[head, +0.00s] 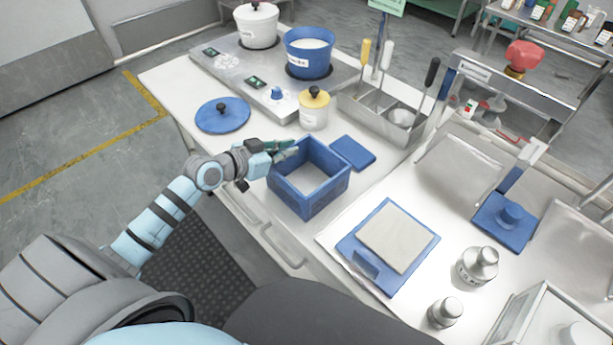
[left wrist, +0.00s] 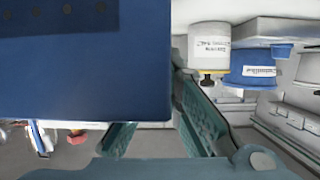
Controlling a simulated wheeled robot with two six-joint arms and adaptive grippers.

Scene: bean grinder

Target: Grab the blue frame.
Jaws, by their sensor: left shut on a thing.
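The blue frame (head: 312,200) is a square, open-topped blue box with thick walls on the white counter. My left gripper (head: 284,151) is at its far-left corner, shut on the frame's wall. In the left wrist view the frame (left wrist: 85,75) fills the upper left as a large blue face, and the left gripper's green fingers (left wrist: 158,133) lie on either side of its edge. The exact contact is partly hidden by the frame. My right gripper is not in view.
A blue-based scale (head: 397,238), a flat blue block (head: 352,153), a yellow-lidded jar (head: 314,110) and a blue lid (head: 222,115) surround the frame. Metal weights (head: 478,266) stand at the right. A steel utensil holder (head: 385,108) is behind.

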